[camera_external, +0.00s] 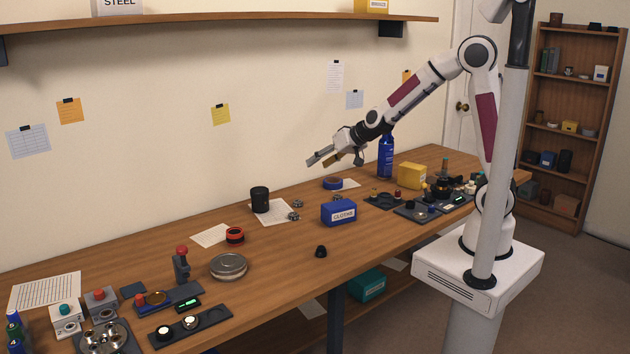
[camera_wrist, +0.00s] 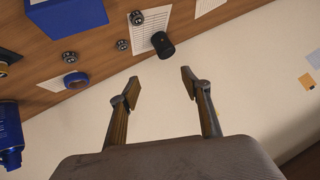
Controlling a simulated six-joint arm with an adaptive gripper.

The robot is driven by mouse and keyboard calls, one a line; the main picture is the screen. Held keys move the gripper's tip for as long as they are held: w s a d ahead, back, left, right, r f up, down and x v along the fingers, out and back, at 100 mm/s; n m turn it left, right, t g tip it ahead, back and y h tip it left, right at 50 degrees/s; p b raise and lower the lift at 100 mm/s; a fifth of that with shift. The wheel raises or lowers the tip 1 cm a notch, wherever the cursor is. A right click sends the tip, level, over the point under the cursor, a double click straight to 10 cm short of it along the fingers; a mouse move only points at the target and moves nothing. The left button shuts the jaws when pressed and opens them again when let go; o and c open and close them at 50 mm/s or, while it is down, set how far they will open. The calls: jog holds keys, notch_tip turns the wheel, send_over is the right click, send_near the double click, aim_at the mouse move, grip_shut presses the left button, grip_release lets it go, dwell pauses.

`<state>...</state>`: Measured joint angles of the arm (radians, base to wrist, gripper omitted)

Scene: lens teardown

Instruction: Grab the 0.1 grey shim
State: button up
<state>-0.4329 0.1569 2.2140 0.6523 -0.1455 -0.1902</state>
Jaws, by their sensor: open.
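My gripper (camera_external: 318,158) is raised above the back of the bench, left of the blue spray can. In the wrist view its two fingers (camera_wrist: 161,81) are apart with nothing between them, and pale wall shows behind. I cannot pick out a grey shim marked 0.1 in either view; parts on the bench are too small to read. Small metallic rings (camera_external: 294,216) lie near the blue cloths box (camera_external: 339,213). None touches my gripper.
A blue spray can (camera_external: 386,158) stands near my forearm, beside a yellow box (camera_external: 411,175). Dark trays (camera_external: 383,202) with small parts lie at the right. A black cup (camera_external: 260,199) stands on paper. A round tin (camera_external: 228,267) is further left.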

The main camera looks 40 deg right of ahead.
jog(key=w+a+f+m+t+h, duration=0.15)
jog(key=w+a+f, duration=0.3)
jog(key=f, duration=0.55)
jog(key=h, duration=0.3)
send_near(294, 214)
jog(key=shift+w+a+r+t, duration=0.2)
jog(key=shift+w+a+t, duration=0.05)
jog(key=shift+w+a, duration=0.1)
jog(key=shift+s+d+f+h, duration=0.1)
jog(key=shift+s+f+h, duration=0.15)
jog(key=shift+f+h, duration=0.45)
jog(key=shift+f, duration=0.15)
jog(key=shift+x, duration=1.25)
jog(key=shift+w, duration=0.1)
jog(key=shift+a+x, duration=0.2)
jog(key=shift+x, duration=2.3)
jog(key=shift+w, duration=0.15)
jog(key=shift+c, duration=0.3)
